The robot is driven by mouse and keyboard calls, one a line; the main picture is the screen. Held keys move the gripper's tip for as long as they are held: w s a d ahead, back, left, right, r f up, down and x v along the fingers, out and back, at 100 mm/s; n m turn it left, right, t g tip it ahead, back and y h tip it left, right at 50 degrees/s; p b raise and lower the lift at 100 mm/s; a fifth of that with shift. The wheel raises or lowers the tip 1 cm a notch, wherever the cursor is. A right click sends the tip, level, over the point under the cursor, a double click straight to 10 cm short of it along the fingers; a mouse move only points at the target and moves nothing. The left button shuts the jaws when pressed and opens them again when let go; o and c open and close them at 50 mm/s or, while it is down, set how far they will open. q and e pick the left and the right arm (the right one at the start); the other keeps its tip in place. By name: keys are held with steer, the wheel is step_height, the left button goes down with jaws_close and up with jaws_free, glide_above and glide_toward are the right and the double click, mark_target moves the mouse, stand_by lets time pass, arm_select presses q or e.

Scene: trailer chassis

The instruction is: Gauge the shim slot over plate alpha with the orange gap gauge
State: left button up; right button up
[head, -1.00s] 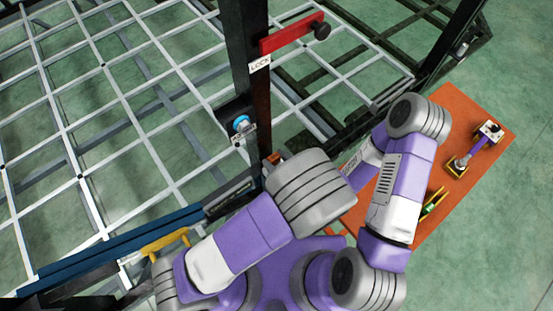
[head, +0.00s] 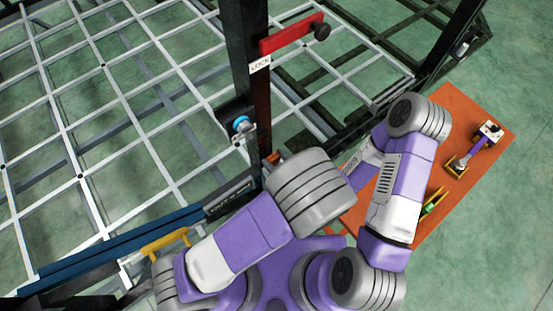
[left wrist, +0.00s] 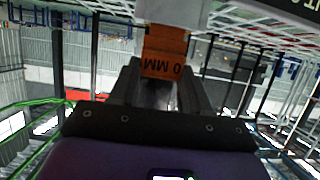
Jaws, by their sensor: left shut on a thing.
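In the left wrist view, my left gripper (left wrist: 160,82) is shut on the orange gap gauge (left wrist: 165,52), which has dark upside-down lettering with "MM". The gauge's far end meets a pale grey block (left wrist: 174,11) at the top of that view. I cannot tell whether it is inside a slot or only against the block. In the head view my left arm's big grey joint hides the left gripper. A small orange bit (head: 272,158) shows beyond it at the dark post; I cannot tell whether it is the gauge. Plate alpha cannot be made out. My right gripper is hidden.
A dark post (head: 247,60) carries a red lever (head: 290,38), a LOCK label and a blue knob (head: 241,123). White lattice frames lie beyond it. A yellow handle (head: 166,243) sits by a blue rail (head: 110,251). An orange table (head: 478,108) at right holds tools.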

arm_select(q)
step_height(320, 180, up, 8)
steer(key=p, duration=0.7)
steer(key=shift+d+f, duration=0.15)
steer(key=shift+d, duration=0.25)
steer(key=shift+s+f, duration=0.1)
step_height(320, 180, down, 7)
steer(key=b, duration=0.6)
steer(key=shift+r, duration=0.2)
steer(key=shift+r, duration=0.1)
